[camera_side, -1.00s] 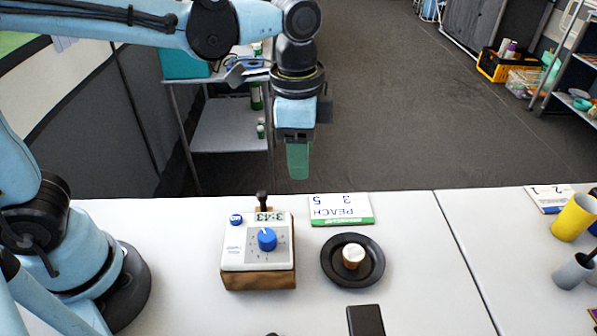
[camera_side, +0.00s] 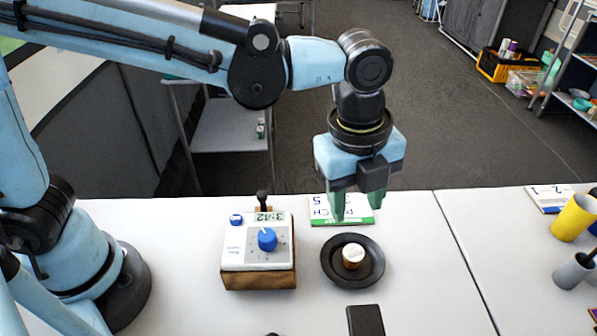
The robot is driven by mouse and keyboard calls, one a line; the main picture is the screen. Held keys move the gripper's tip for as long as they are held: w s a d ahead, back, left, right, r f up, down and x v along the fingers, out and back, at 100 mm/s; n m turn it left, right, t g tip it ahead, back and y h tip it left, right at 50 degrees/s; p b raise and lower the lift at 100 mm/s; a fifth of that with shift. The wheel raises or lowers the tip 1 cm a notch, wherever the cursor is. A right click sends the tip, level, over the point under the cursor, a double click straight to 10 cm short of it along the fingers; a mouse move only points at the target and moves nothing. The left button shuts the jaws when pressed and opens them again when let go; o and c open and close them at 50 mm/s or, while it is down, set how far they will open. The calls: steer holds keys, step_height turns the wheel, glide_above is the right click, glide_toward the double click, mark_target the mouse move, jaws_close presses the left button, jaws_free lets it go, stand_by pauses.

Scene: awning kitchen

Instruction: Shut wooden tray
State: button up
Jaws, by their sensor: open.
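A wooden base (camera_side: 258,281) stands on the table under a white timer (camera_side: 238,256) with a blue dial. A small strip of wood with a black knob (camera_side: 262,198) shows behind the timer; it looks like the end of the wooden tray, but most of it is hidden, so how far out it is cannot be told. My gripper (camera_side: 356,208) hangs to the right of the knob, over the white and green card (camera_side: 352,218). Its two green fingers are apart with nothing between them, and it touches neither tray nor timer.
A round black dish (camera_side: 333,279) with a small white-topped piece (camera_side: 353,254) lies right of the timer. A black block (camera_side: 365,321) lies at the front edge of view. A yellow cup (camera_side: 574,218) and a grey cup (camera_side: 572,272) stand far right.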

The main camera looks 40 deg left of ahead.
stand_by(0.3)
step_height(320, 180, up, 2)
steer(key=n+g, duration=0.1)
steer(key=n, duration=2.3)
glide_above(262, 194)
steer(key=shift+y, duration=0.3)
step_height(262, 194, down, 11)
steer(key=shift+w+a+f, duration=0.1)
steer(key=shift+f, duration=0.05)
steer(key=shift+c, duration=0.3)
jaws_close()
